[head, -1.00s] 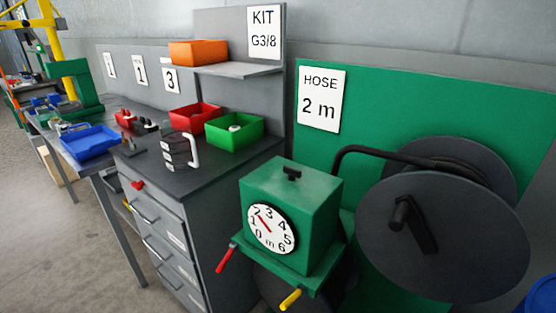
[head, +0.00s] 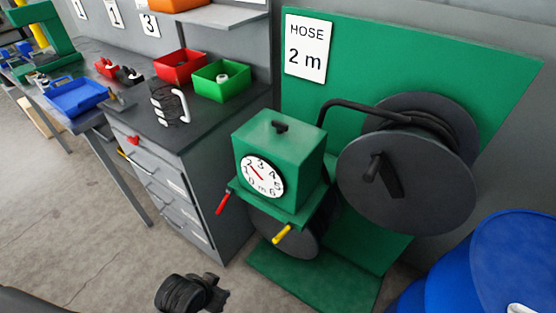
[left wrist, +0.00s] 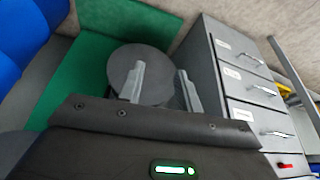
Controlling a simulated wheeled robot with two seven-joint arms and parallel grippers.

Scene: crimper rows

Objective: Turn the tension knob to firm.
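A green meter box (head: 283,145) stands in front of the green board in the head view. A small black T-shaped knob (head: 280,126) sits on its top; no "firm" mark can be read. The white dial (head: 262,177) on its front has numbers and a red needle. A red-handled lever (head: 222,203) and a yellow-handled lever (head: 282,234) stick out below. My left gripper (left wrist: 160,86) shows in the left wrist view, its two fingers apart with nothing between them, before a grey disc (left wrist: 152,62). The knob is not visible there. My right gripper is out of view.
A black hose reel (head: 405,185) with a crank is right of the box. A grey drawer cabinet (head: 185,190) stands left, with red (head: 180,66) and green (head: 221,80) bins on top. A blue barrel (head: 490,265) is at lower right.

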